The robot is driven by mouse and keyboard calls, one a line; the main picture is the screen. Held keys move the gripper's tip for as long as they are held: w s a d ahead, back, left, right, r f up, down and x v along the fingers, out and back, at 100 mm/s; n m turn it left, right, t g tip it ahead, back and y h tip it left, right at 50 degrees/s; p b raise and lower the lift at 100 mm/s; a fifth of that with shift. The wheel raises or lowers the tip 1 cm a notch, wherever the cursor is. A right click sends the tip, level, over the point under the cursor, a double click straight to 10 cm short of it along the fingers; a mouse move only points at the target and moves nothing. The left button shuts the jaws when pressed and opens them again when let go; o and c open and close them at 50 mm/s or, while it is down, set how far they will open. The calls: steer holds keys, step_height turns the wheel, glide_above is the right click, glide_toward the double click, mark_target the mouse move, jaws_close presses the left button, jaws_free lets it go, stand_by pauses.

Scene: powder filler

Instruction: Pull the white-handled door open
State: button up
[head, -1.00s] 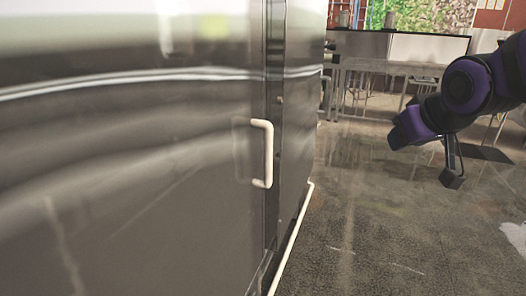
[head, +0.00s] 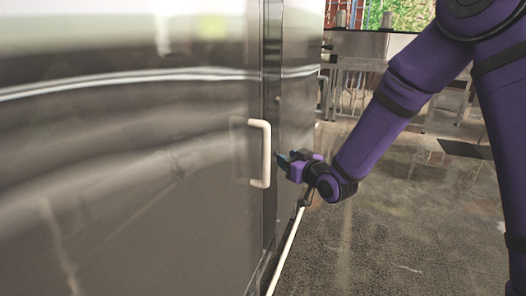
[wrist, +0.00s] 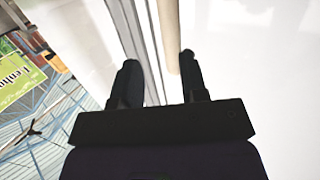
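The door (head: 130,190) is a large, glossy grey panel filling the left of the head view, and it appears closed. Its white upright handle (head: 266,153) is near the right edge of the panel. My gripper (head: 281,161) is just right of the handle at about its lower half, pointing toward it. In the wrist view my gripper (wrist: 160,77) has its two dark fingers apart with nothing held. The handle (wrist: 169,35) shows there as a pale bar between the finger lines, close to the right finger. I cannot tell whether they touch.
A second door edge or frame strip (head: 272,90) runs beside the door. A white rail (head: 288,250) runs low along the cabinet's base. A metal table (head: 355,60) stands at the back.

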mark_target(269, 154)
steer(key=shift+t+y, duration=0.3)
steer(key=shift+y, duration=0.1)
steer(key=x, duration=0.4)
steer(key=f+x, duration=0.1)
steer(key=x, duration=0.2)
steer(key=a+x, duration=0.1)
steer(key=x, duration=0.3)
steer(key=shift+s+a+f, duration=0.1)
steer(key=shift+a+f, duration=0.05)
steer(key=shift+f, duration=0.15)
jaws_close()
